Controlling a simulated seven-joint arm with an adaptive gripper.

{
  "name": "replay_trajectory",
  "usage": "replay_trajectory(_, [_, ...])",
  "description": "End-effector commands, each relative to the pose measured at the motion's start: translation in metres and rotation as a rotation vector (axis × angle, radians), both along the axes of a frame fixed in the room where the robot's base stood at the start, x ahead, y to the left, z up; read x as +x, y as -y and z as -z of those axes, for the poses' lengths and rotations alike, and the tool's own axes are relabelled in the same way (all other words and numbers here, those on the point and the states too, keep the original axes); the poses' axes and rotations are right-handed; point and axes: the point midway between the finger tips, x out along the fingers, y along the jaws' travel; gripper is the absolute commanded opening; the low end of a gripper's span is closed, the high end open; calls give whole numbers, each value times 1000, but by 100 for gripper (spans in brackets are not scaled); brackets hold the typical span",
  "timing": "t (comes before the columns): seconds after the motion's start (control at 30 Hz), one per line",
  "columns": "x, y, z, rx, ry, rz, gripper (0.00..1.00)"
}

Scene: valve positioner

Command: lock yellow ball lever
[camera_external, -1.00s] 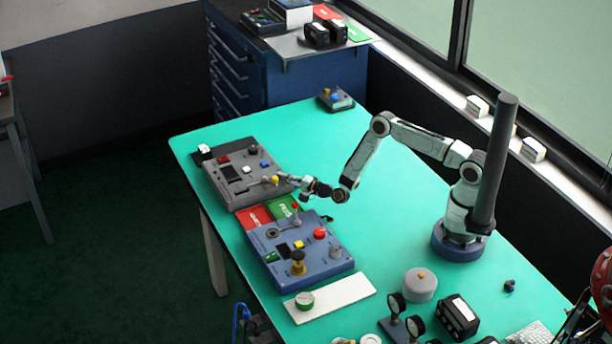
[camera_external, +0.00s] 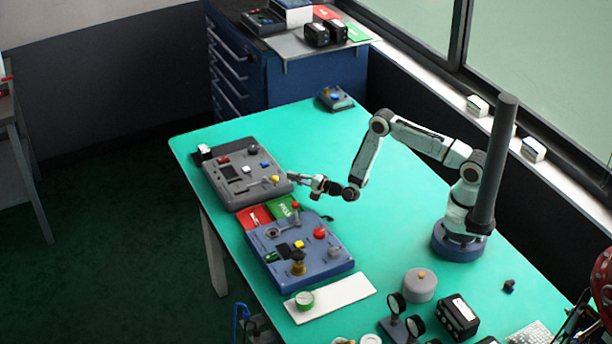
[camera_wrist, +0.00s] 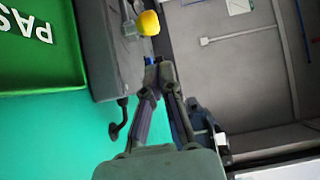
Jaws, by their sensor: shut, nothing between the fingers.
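The yellow ball lever (camera_external: 275,179) is at the right front part of the grey panel (camera_external: 228,189). Its yellow ball (camera_wrist: 148,23) shows near the top of the wrist view, beside the panel's edge. My gripper (camera_external: 291,176) is just right of the ball in the outside view. In the wrist view my gripper (camera_wrist: 158,62) has its fingertips together just below the ball, with a small gap in the picture. The fingers are shut and hold nothing.
Red (camera_external: 254,216) and green (camera_external: 283,207) cards lie between the panels. The green card (camera_wrist: 40,45) fills the wrist view's upper left. The table right of the grey panel is clear.

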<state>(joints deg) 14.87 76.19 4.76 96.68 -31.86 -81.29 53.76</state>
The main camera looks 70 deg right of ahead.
Motion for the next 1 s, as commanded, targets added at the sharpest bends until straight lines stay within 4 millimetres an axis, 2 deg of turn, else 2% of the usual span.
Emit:
replay_trajectory(0.2, [-8,-42,0,0,-1,1,0])
replay_trajectory(0.4, [-14,-73,0,-2,1,2,0])
replay_trajectory(0.6, [-16,-84,0,-6,0,4,0])
replay_trajectory(1.0, [-16,-84,0,-6,1,5,0])
